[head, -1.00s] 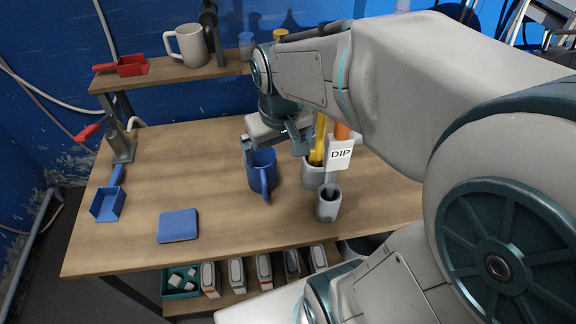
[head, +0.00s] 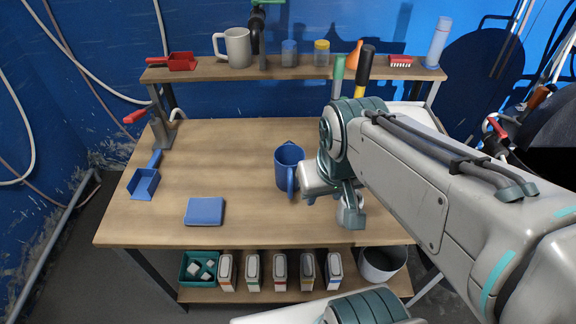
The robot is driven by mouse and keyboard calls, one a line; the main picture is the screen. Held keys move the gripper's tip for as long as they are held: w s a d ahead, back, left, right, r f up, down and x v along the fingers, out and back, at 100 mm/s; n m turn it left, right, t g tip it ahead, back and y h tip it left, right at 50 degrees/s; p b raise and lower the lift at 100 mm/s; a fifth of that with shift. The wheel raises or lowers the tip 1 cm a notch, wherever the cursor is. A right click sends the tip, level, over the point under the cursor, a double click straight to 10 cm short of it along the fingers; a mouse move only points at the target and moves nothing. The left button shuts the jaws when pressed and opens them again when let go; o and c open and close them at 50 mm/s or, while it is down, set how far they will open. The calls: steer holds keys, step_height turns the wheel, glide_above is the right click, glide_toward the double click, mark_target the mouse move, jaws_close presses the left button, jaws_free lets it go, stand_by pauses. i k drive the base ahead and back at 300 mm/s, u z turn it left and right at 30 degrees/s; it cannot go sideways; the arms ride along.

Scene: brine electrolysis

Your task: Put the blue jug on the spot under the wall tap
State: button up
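The blue jug (head: 289,167) stands upright on the wooden table, right of its middle, with its handle towards me. My gripper (head: 333,207) is just right of the jug, pointing down, with its fingers spread and nothing seen between them. A black tap (head: 257,32) hangs at the back wall above the shelf (head: 210,73). A grey mug (head: 236,47) stands on the shelf, beside the tap's left side. I cannot make out a marked spot under the tap.
A blue square pad (head: 205,211) and a blue scoop (head: 144,183) lie on the left of the table (head: 225,150). A red-handled metal fixture (head: 160,132) stands at the back left. The table between them and the jug is clear. My arm covers the right side.

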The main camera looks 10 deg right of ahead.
mark_target(265, 148)
steer(key=k, duration=0.3)
steer(key=u, duration=2.2)
steer(key=i, duration=1.5)
steer(key=z, duration=2.35)
